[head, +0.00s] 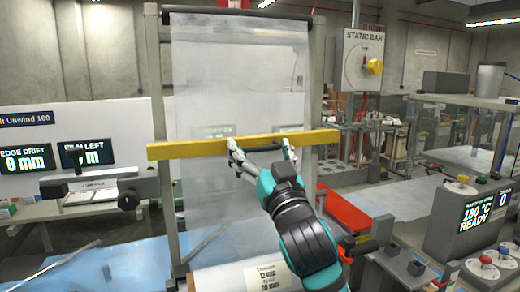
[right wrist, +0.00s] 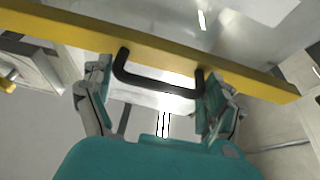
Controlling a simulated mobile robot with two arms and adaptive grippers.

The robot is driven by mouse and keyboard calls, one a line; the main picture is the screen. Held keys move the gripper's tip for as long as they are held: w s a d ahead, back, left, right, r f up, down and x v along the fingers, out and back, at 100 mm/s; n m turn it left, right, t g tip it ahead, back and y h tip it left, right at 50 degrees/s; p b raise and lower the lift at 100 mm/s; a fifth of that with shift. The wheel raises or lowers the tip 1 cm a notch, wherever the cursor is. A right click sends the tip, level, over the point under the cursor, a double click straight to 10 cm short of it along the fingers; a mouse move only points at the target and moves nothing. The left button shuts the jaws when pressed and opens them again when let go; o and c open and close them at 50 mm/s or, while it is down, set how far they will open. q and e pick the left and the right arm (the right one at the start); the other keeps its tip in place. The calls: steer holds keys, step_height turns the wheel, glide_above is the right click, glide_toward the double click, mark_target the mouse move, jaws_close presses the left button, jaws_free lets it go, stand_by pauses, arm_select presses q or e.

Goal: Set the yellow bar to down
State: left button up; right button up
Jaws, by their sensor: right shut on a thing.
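The yellow bar (head: 190,149) runs across the film frame, in front of the hanging clear film (head: 235,80), and is roughly level. It also crosses the top of the right wrist view (right wrist: 60,29). A black U-shaped handle (right wrist: 150,82) sticks out from its near side. My right gripper (head: 261,147) is at the bar's middle, its two fingers at the two ends of the handle, shut on it. In the right wrist view the fingers (right wrist: 158,88) flank the handle. My left gripper is in neither view.
A control box (head: 470,220) with buttons stands at right, a red part (head: 343,212) beside my forearm. A film roll (head: 240,275) lies below. Screens stand at left.

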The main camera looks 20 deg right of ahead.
steer(key=o, duration=1.4)
steer(key=shift+f, duration=0.25)
steer(key=shift+r, duration=0.1)
steer(key=v, duration=0.7)
steer(key=shift+s+d, duration=0.1)
steer(key=shift+s, duration=0.15)
